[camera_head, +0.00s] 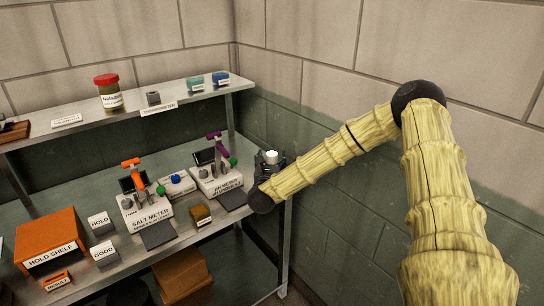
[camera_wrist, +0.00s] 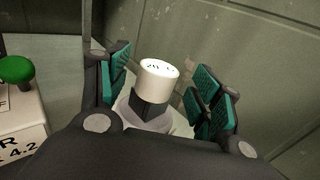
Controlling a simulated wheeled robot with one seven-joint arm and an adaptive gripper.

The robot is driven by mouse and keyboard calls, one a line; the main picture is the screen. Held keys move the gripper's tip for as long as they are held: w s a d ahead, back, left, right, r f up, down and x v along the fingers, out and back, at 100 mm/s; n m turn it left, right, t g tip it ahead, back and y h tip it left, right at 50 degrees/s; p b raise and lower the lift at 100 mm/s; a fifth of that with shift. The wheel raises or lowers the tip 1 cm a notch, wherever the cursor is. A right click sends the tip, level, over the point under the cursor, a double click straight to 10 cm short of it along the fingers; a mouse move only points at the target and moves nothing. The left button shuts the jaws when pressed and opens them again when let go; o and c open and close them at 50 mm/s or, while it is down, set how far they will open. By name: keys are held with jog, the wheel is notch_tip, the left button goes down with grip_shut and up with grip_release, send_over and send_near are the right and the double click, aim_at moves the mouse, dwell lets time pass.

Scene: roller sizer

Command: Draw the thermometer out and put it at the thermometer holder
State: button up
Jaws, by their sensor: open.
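The thermometer's white round head (camera_wrist: 159,80), with small dark digits on top, stands between my open fingers in the wrist view. A dark square piece is beneath it, over a pale round vessel or base (camera_wrist: 130,112); its stem is hidden. The head also shows as a pale cap (camera_head: 271,156) at the right end of the bench. My gripper (camera_wrist: 163,84) is open, with green pads on both sides of the head and visible gaps. It also shows in the head view (camera_head: 270,168). The thermometer holder, a small grey block (camera_head: 152,97), sits on the upper shelf behind a label reading THERMOMETER.
On the bench stand a pH meter (camera_head: 219,181), close left of my gripper, a salt meter (camera_head: 147,212) and an orange hold shelf (camera_head: 50,238). A wall is close on the right.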

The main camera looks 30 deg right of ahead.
aim_at(272, 154)
jog(key=shift+p+x, duration=0.3)
jog(key=shift+x, duration=1.05)
jog(key=shift+a, duration=0.1)
jog(key=c, duration=1.2)
jog(key=shift+r, duration=0.15)
jog(key=shift+c, duration=0.2)
jog(key=shift+w+r+b, duration=0.1)
jog(key=shift+r+b, duration=0.35)
jog(key=shift+r, duration=0.05)
notch_tip(272, 154, up, 2)
jog(key=shift+r+b, duration=0.1)
jog(key=shift+b, duration=0.45)
jog(key=s+a+r+b, duration=0.1)
jog(key=s+a+b, duration=0.3)
jog(key=s+a, duration=0.5)
jog(key=a, duration=0.4)
jog(key=shift+s+r+b, duration=0.2)
jog(key=shift+r+b, duration=0.1)
jog(key=shift+b, duration=0.1)
jog(key=shift+f, duration=0.1)
